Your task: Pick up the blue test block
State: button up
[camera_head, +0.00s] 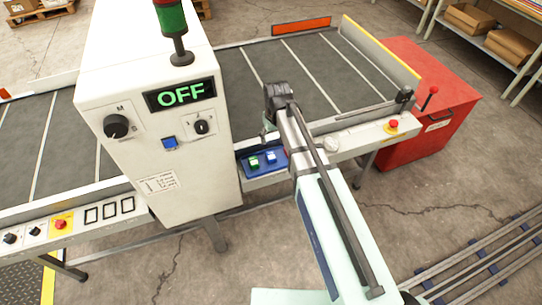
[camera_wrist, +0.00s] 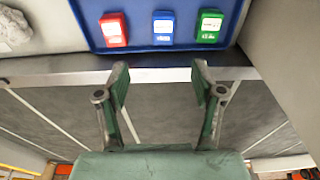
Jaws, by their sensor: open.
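The blue test block (camera_wrist: 163,28) lies in a blue tray (camera_wrist: 265,12), between a red block (camera_wrist: 113,30) and a green block (camera_wrist: 208,27). In the head view the blue block (camera_head: 271,157) and green block (camera_head: 254,162) show on the tray (camera_head: 246,170); the red one is not visible there. My gripper (camera_wrist: 160,78) is open and empty. In the wrist view its fingertips are below the tray's edge in the picture, with the blue block lined up between them but apart. In the head view my gripper (camera_head: 278,97) appears over the conveyor side, partly hidden by my arm.
A tall white machine housing (camera_head: 150,110) with a green OFF display stands left of the tray. The grey conveyor (camera_head: 310,70) lies behind. A pale lump (camera_head: 330,143) sits right of my arm, and a red cabinet (camera_head: 430,100) stands farther right.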

jog(key=p, duration=0.1)
send_over(271, 155)
jog(key=f, duration=0.5)
jog(key=shift+d+f, duration=0.3)
jog(key=shift+s+a+f+p, duration=0.1)
jog(key=shift+a+f+p, duration=0.05)
jog(key=shift+f+p, duration=0.7)
jog(key=shift+a+f+p, duration=0.1)
jog(key=shift+f+p, duration=0.4)
jog(key=shift+f, duration=1.3)
jog(key=c, duration=1.3)
